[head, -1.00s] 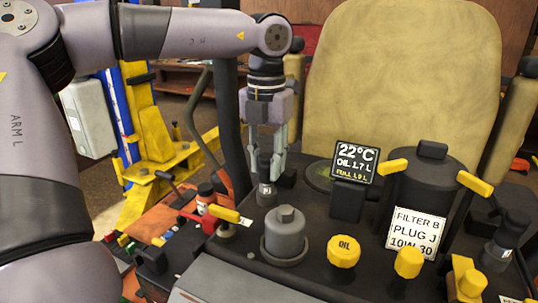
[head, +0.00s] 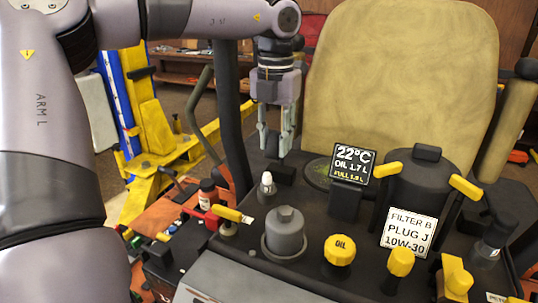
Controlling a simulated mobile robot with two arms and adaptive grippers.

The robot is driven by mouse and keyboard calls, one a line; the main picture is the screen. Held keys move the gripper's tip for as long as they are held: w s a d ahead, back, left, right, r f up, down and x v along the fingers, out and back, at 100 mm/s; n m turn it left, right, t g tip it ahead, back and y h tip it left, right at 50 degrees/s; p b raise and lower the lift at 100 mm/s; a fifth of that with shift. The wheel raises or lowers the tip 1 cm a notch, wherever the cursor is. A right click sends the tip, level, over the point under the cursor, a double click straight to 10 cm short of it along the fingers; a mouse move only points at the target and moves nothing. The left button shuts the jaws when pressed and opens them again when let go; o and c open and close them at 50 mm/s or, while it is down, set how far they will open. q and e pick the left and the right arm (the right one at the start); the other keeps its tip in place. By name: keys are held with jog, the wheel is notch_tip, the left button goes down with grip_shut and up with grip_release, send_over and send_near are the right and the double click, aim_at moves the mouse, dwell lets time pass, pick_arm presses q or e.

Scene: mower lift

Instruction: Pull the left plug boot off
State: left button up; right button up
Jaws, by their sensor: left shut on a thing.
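My left gripper (head: 275,140) points down above the black engine deck, shut on the left plug boot (head: 271,148), a small dark piece between its fingertips. The boot is partly hidden by the fingers. The left spark plug (head: 266,184) stands upright below, its white top bare and apart from the boot. The right plug (head: 489,246) stands at the far right with a dark boot (head: 507,226) over it. My right gripper is not in view.
A grey capped cylinder (head: 285,234), a yellow oil cap (head: 340,250) and a display (head: 354,163) stand near the plug. A black filter housing with yellow handles (head: 425,175) is to the right. The tan seat (head: 400,80) rises behind; a dark post (head: 231,120) is left of the gripper.

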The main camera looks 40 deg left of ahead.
pick_arm(q)
jog(key=shift+w+a+r, duration=0.1)
jog(key=shift+w+a, duration=0.15)
jog(key=shift+w, duration=0.55)
jog(key=shift+w+a+r, duration=0.1)
jog(key=shift+w+a, duration=0.15)
jog(key=shift+w, duration=0.55)
jog(key=shift+c, duration=0.2)
jog(key=shift+w+a+f, duration=0.15)
jog(key=shift+w, duration=0.35)
jog(key=shift+w+a+f, duration=0.15)
jog(key=shift+w, duration=0.35)
jog(key=shift+w+a+f, duration=0.15)
jog(key=shift+w, duration=0.35)
jog(key=o, duration=0.8)
jog(key=shift+w, duration=0.15)
jog(key=shift+c, duration=0.2)
jog(key=shift+o, duration=0.2)
jog(key=shift+r, duration=0.1)
